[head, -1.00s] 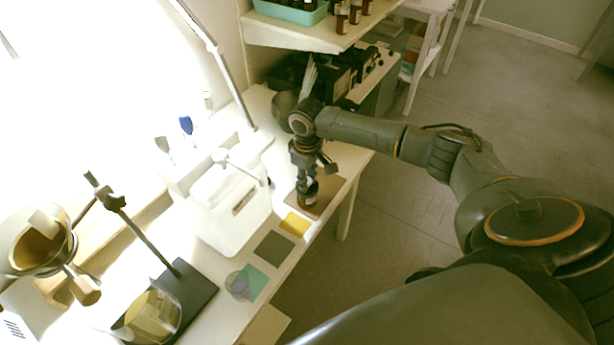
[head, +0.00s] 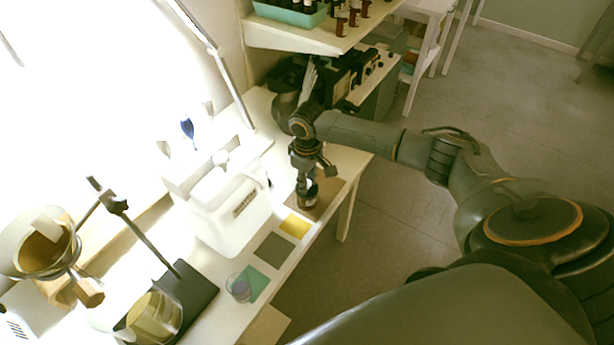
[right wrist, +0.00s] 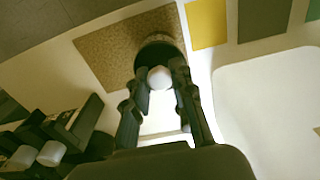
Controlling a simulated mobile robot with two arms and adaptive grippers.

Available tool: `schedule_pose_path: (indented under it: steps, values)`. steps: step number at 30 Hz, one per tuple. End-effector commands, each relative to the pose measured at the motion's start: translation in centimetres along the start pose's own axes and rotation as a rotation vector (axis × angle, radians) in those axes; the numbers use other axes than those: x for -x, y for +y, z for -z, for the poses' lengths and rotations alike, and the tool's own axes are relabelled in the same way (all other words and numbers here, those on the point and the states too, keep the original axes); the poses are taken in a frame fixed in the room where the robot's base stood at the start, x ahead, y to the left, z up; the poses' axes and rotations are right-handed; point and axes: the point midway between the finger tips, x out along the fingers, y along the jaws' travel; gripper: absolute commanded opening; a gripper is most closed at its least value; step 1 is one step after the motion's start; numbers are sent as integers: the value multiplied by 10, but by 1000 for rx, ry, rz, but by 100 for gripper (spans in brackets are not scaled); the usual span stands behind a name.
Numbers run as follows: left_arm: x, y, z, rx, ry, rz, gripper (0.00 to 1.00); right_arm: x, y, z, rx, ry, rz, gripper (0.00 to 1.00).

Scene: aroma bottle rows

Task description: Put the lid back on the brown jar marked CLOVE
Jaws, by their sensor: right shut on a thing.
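The brown jar (head: 306,199) stands on a brown cork mat (head: 327,196) near the front edge of the white table. Its marking is too small to read. My right gripper (head: 305,184) points down directly over the jar. In the right wrist view, its fingers (right wrist: 160,82) are shut on the pale round knob of the dark lid (right wrist: 158,52). The lid is over the jar's mouth and hides most of the jar in that view. I cannot tell whether the lid is fully seated. My left gripper is not in view.
A yellow mat (head: 295,226), a grey mat (head: 274,250) and a green mat (head: 254,284) lie in a row. A white container (head: 228,212) stands close to the left of the jar. A shelf with small bottles (head: 342,22) overhangs the back. A stand (head: 185,285) is at front left.

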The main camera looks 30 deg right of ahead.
Motion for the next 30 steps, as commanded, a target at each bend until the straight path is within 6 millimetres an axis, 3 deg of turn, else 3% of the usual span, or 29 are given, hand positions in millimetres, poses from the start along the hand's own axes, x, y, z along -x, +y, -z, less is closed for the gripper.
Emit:
schedule_pose_path:
  steps: [30]
  values:
    - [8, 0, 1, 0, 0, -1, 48, -2, 1, 0, 0, 1, -1, 3]
